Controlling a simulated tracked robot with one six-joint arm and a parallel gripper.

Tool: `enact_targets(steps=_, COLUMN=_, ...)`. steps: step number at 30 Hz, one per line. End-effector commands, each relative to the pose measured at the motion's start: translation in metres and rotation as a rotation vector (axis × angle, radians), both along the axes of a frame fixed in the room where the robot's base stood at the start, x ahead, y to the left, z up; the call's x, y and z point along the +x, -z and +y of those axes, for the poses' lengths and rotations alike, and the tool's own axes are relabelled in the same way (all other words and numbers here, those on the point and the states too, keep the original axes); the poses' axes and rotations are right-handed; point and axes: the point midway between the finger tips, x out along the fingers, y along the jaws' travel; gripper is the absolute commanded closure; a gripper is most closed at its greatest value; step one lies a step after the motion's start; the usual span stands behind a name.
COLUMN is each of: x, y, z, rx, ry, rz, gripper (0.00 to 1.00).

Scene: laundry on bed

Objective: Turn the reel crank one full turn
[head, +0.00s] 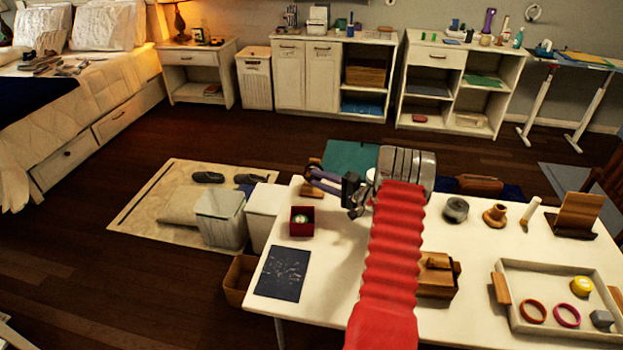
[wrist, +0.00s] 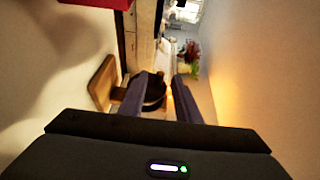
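My gripper (head: 318,180) is at the back left of the white table, pointing left, with its purple fingers spread apart. In the wrist view my gripper (wrist: 158,86) is open, with a gap between its fingertips. A dark, rounded part, which looks like the reel (wrist: 152,92), shows beyond and between the fingers, beside a wooden plate (wrist: 103,82). In the head view a bit of wood (head: 312,162) shows behind the fingers. The crank handle cannot be made out, and I cannot tell whether a finger touches it.
A red box (head: 302,221) stands just in front of my gripper. A dark sheet (head: 283,274) lies at the table's front left. A wooden block (head: 437,275) stands right of my arm. A tray (head: 545,330) with rings is at the right. Bins (head: 220,218) stand beyond the left edge.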

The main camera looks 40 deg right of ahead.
Motion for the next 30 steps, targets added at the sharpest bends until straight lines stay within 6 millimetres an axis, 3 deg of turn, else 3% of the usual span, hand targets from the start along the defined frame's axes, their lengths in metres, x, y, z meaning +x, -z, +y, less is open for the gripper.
enact_targets(steps=6, x=0.024, y=0.002, z=0.007, rx=0.001, ry=-0.001, rz=0.001, gripper=0.70)
enact_targets(steps=17, x=0.029, y=0.002, z=0.008, rx=0.000, ry=0.000, rz=0.000, gripper=0.70)
enact_targets(steps=30, x=0.029, y=0.002, z=0.008, rx=0.001, ry=0.000, rz=0.001, gripper=0.99)
